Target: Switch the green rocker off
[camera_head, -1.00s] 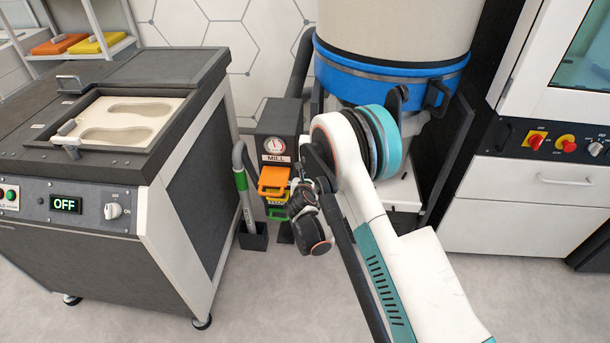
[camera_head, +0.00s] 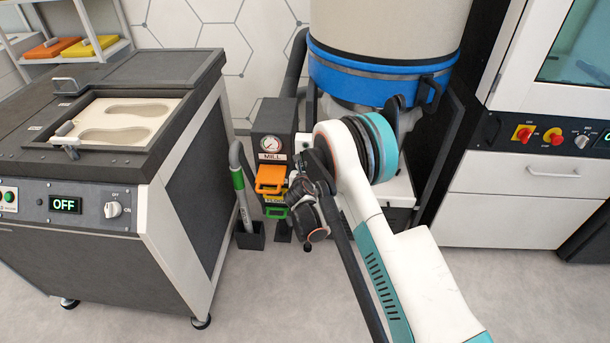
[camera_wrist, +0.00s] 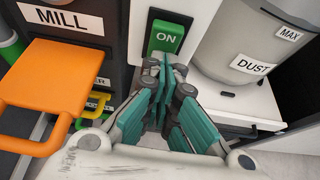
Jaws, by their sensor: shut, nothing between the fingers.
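The green rocker (camera_wrist: 165,38) shows in the wrist view, set in a dark frame on a white face, with "ON" lettered on it. My gripper (camera_wrist: 166,66) has its teal fingers together with nothing between them. The fingertips are at the rocker's lower edge and overlap it in the picture. I cannot tell whether they touch it. In the head view my arm hides the rocker and my fingers; the wrist is beside the dark MILL unit (camera_head: 275,120).
An orange handle (camera_wrist: 55,85) juts out left of my gripper, with a yellow handle (camera_wrist: 93,104) below. A grey container (camera_wrist: 235,45) labelled DUST stands to the right. In the head view, an oven-like cabinet (camera_head: 190,165) is left and a white machine (camera_head: 530,210) right.

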